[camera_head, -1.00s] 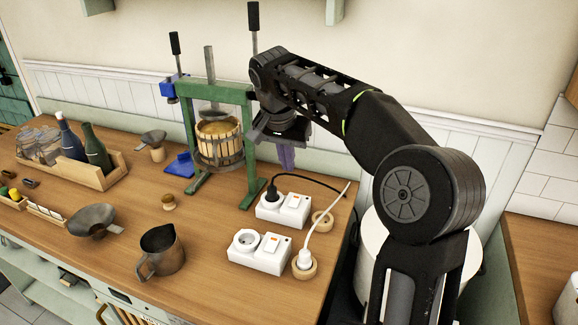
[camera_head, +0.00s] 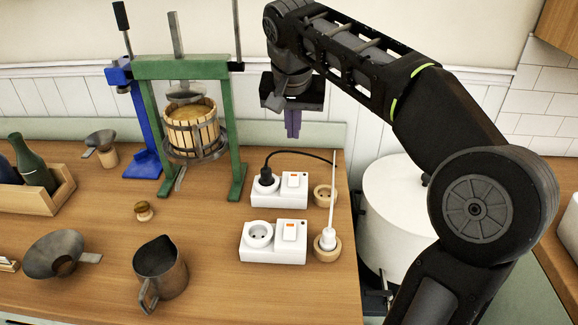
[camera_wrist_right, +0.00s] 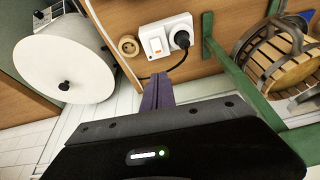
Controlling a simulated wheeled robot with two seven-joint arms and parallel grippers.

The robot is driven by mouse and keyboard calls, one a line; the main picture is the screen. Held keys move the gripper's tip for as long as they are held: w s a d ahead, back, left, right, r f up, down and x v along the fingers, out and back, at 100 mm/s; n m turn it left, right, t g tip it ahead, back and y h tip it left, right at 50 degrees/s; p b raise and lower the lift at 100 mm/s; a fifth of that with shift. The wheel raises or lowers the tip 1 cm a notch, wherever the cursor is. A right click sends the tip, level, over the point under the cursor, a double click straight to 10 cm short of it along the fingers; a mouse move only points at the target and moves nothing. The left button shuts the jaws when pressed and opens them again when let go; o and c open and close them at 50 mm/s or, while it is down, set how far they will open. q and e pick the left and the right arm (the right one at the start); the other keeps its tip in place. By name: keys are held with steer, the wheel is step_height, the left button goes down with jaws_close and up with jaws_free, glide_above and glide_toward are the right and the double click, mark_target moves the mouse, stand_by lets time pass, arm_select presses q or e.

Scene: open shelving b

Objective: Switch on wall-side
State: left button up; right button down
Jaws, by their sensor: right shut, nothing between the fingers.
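The wall-side socket block (camera_head: 277,201) is white, with a black plug (camera_head: 266,178) in its socket and a rocker switch (camera_head: 293,181) with a small orange mark on its right half. In the wrist view this block (camera_wrist_right: 167,47) and its switch (camera_wrist_right: 158,45) lie just beyond my fingertips. A second white block (camera_head: 272,255) stands in front, with an empty socket and its own switch (camera_head: 289,230). My right gripper (camera_head: 292,134) is shut and empty, with purple fingers pointing down. It appears above and behind the wall-side block, apart from it. My left gripper is not in view.
A green-framed fruit press (camera_head: 227,130) stands left of the blocks. A white plug on a round wooden socket (camera_head: 325,255), another wooden socket (camera_head: 323,197) and a white drum (camera_head: 391,200) are to the right. A metal pitcher (camera_head: 163,268) stands in front.

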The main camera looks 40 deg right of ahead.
mark_target(293, 174)
steer(key=shift+w+a+f+n, duration=0.1)
steer(key=shift+f+n, duration=0.05)
steer(key=shift+n, duration=0.15)
steer(key=shift+f, duration=0.1)
steer(key=x, duration=1.3)
steer(key=shift+s+a+f, duration=0.1)
steer(key=shift+s+f, duration=0.2)
steer(key=shift+f, duration=0.15)
